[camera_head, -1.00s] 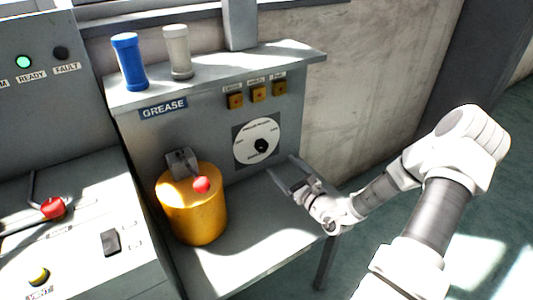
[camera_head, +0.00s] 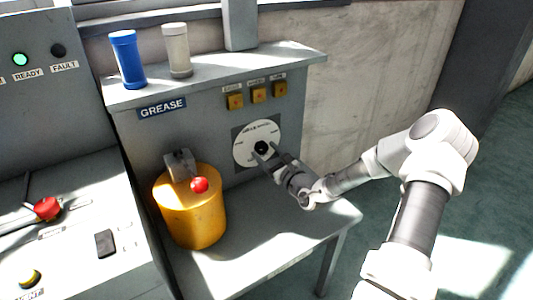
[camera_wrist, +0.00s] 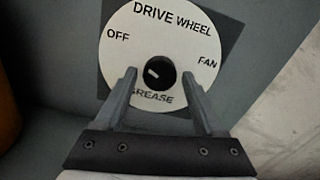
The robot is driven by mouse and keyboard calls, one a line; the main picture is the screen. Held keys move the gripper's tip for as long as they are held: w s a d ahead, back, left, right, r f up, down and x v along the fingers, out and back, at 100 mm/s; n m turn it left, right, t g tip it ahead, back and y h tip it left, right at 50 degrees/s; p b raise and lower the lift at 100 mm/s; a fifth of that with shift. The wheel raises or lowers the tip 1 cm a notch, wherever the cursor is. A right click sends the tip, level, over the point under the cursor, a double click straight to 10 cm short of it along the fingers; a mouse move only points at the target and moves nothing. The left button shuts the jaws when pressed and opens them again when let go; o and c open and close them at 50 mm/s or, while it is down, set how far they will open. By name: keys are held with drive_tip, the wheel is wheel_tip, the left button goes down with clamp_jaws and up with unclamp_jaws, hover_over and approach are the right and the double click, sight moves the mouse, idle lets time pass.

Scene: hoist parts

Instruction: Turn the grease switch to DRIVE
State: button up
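The grease switch is a black knob (camera_wrist: 160,73) at the middle of a round white dial (camera_wrist: 122,61) on the grey GREASE panel. The dial reads OFF at left, DRIVE WHEEL at top, FAN at right and GREASE at the bottom. A pale mark on the knob points to the left and slightly up, roughly towards OFF. In the head view the dial (camera_head: 243,141) is partly covered by my gripper (camera_head: 263,153). In the wrist view my gripper (camera_wrist: 160,82) is open, its fingers on either side of the knob with gaps; contact is not visible.
A yellow drum (camera_head: 192,218) with a red ball-ended lever (camera_head: 200,185) stands left of the dial. Several small orange blocks (camera_head: 258,95) are on the panel above it. Blue (camera_head: 127,62) and beige (camera_head: 178,52) cylinders stand on the top shelf. The bench (camera_head: 290,235) in front is clear.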

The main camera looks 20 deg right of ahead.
clamp_jaws()
drive_tip(key=shift+r+p, duration=0.1)
drive_tip(key=shift+p, duration=0.35)
drive_tip(key=shift+r+m+p, duration=0.15)
drive_tip(key=shift+m+p, duration=0.55)
drive_tip(key=shift+p, duration=0.25)
drive_tip(key=m+p, duration=0.2)
drive_tip(key=p, duration=0.1)
drive_tip(key=m+p, duration=0.3)
drive_tip(key=shift+p, duration=0.3)
drive_tip(key=shift+f+m+p, duration=0.3)
drive_tip(key=shift+m+p, duration=0.5)
drive_tip(key=shift+m, duration=0.4)
